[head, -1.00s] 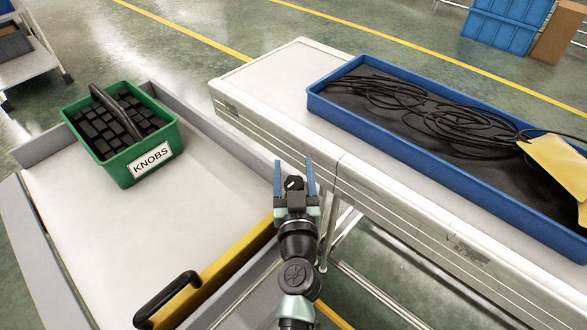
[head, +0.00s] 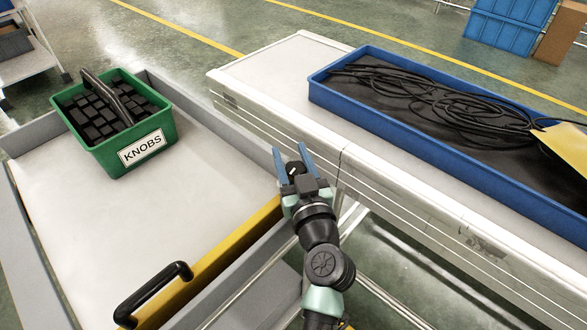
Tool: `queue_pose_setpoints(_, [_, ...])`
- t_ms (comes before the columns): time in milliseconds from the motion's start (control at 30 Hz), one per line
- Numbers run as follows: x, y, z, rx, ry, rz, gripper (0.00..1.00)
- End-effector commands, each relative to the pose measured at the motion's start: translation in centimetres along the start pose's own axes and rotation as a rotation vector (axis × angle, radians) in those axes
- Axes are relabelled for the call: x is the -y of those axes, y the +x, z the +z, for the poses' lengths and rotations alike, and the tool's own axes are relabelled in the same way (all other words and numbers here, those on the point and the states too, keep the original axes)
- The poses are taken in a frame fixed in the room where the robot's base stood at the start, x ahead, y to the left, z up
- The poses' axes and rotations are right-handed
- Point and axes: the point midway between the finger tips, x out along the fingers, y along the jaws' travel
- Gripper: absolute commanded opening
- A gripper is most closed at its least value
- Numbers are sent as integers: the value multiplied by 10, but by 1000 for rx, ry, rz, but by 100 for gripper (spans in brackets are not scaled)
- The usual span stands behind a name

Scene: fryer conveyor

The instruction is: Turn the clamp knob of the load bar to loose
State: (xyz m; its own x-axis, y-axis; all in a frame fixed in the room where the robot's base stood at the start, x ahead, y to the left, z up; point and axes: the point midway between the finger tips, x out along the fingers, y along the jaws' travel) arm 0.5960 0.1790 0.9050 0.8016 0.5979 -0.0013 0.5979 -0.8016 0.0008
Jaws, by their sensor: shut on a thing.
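A small black knob (head: 292,168) with a short white mark shows between the blue fingers of my gripper (head: 293,160). My gripper is shut on this knob, which hides part of it. It is beside the gap between the grey-walled cart and the white conveyor. A yellow bar (head: 225,262) with a black handle (head: 152,292) runs along the near right edge of the cart, and its upper end comes close to my gripper. What the knob is mounted on is hidden behind my gripper, so I cannot tell whether the yellow bar is the load bar.
A green bin labelled KNOBS (head: 110,160), holding black pieces, stands on the cart bed (head: 140,225). A blue tray (head: 400,137) with black cables and a yellow sheet (head: 565,150) lies on the conveyor (head: 270,75). The middle of the cart bed is clear.

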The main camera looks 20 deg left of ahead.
Motion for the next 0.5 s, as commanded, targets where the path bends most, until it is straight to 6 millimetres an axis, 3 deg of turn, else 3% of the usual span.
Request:
queue_pose_setpoints(33, [-2,0,10,-7,-4,-33,0])
queue_pose_setpoints(500, [10,-2,8,-6,-5,-435,0])
